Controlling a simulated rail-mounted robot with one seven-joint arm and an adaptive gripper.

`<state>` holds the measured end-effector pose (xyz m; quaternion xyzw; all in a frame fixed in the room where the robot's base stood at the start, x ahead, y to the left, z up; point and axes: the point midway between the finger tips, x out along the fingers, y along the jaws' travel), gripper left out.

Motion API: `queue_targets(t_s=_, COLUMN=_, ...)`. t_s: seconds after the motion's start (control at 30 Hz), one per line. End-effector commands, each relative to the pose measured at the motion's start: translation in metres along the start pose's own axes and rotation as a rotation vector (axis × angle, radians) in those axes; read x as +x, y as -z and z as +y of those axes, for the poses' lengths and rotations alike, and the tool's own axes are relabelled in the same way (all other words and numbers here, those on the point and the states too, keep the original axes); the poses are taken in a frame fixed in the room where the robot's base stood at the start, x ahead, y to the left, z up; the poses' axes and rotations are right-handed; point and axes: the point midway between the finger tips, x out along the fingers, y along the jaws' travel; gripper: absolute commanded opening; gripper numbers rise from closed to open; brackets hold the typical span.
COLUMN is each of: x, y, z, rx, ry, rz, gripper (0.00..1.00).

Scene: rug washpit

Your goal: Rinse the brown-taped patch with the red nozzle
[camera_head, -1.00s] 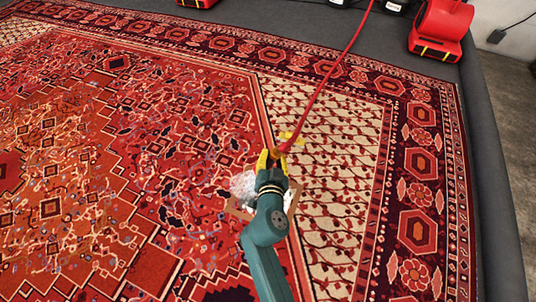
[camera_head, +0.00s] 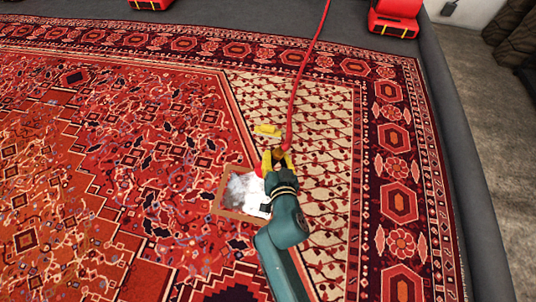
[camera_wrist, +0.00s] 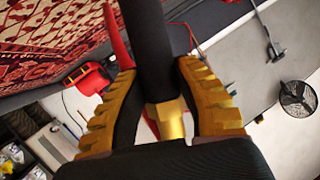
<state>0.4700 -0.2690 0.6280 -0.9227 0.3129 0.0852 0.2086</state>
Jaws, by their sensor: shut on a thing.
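The brown-taped patch (camera_head: 219,190) is a brown square outline on the red rug, left of my gripper in the head view. White foam (camera_head: 243,190) covers much of its inside. My arm hides its right side. My gripper (camera_head: 277,158) is above the rug by the patch's upper right side. It is shut on the nozzle, whose black barrel (camera_wrist: 150,45) and brass fitting (camera_wrist: 167,118) show between the jaws in the wrist view. A small red part (camera_head: 259,170), seemingly the nozzle's tip, shows at the gripper's left, towards the patch. No water is visible.
The red hose (camera_head: 303,75) runs from my gripper to the far edge. A red machine (camera_head: 396,16) stands at the far right on the grey border (camera_head: 250,25). The rug around is mostly clear.

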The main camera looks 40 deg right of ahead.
Motion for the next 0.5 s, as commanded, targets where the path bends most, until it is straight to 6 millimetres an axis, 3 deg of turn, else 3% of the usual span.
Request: queue_targets(t_s=0.5, x=-0.014, y=0.014, z=0.036, rx=0.001, ry=0.001, rz=0.004, gripper=0.00)
